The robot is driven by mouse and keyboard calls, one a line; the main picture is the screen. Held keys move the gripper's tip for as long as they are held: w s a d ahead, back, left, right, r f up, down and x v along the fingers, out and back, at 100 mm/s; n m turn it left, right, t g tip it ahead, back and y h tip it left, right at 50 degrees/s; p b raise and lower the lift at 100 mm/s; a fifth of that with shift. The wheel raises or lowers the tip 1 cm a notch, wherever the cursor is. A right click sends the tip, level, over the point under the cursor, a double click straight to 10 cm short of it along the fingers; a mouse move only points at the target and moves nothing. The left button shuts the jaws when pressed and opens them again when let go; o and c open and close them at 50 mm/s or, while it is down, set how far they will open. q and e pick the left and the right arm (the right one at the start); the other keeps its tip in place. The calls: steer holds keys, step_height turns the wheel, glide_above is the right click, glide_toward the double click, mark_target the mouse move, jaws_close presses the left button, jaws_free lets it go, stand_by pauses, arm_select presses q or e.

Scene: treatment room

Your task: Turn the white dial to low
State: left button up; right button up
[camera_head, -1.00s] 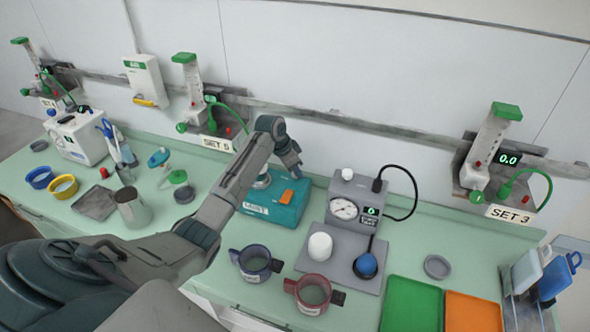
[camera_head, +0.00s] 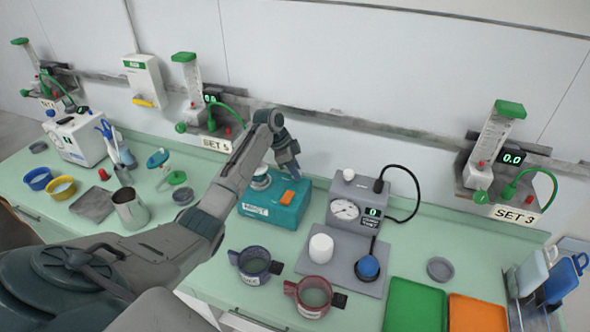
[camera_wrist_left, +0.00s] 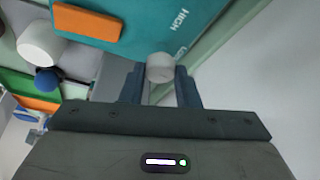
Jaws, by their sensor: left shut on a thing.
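The teal box (camera_head: 272,214) stands on the counter against the wall, with an orange switch (camera_head: 288,197) on top. My left gripper (camera_head: 290,176) points down at the box's back right. In the left wrist view the white dial (camera_wrist_left: 160,68) sits between the fingertips of my left gripper (camera_wrist_left: 160,82), which is shut on it. The dial is at the edge of the teal box (camera_wrist_left: 150,25), near lettering that reads HIGH and a partly covered word. I cannot see where the dial points. In the head view my gripper hides the dial. My right gripper is not in view.
A grey gauge unit (camera_head: 352,200) with a black cable stands right of the box. A white cylinder (camera_head: 321,248) and a blue ball (camera_head: 367,267) are on the grey plate before it. Two mugs (camera_head: 254,265) (camera_head: 313,297) stand in front. The wall rail (camera_head: 330,118) runs behind.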

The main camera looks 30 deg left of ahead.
arm_select(q)
steer(key=o, duration=1)
steer(key=shift+c, duration=0.2)
steer(key=shift+a+r, duration=0.15)
steer(key=shift+r, duration=0.15)
steer(key=b+v, duration=0.4)
steer(key=v, duration=0.6)
steer(key=shift+s, duration=0.15)
